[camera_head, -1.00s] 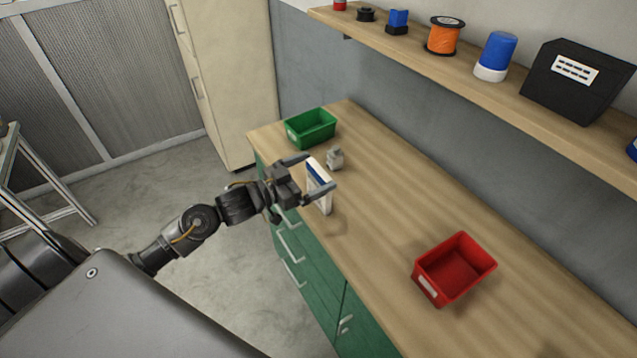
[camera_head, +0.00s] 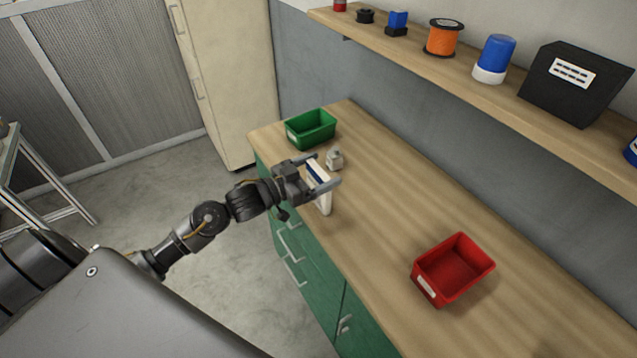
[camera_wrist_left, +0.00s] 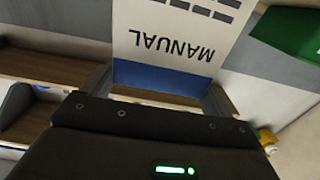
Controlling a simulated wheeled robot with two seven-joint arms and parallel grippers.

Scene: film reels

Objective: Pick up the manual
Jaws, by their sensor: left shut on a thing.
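The manual (camera_head: 325,201) is a thin white booklet with a blue band. It stands upright near the counter's left edge, between the fingers of my left gripper (camera_head: 322,171). In the left wrist view the manual (camera_wrist_left: 180,40) shows its printed title upside down, and the blue band lies close to the gripper body. My left gripper is shut on the manual. I cannot tell whether its lower edge touches the counter. My right gripper is not in view.
A green bin (camera_head: 311,128) stands at the counter's far end, and a small grey object (camera_head: 334,159) sits just behind the manual. A red bin (camera_head: 453,269) is nearer, on the right. A wall shelf (camera_head: 500,92) holds several items. The middle counter is clear.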

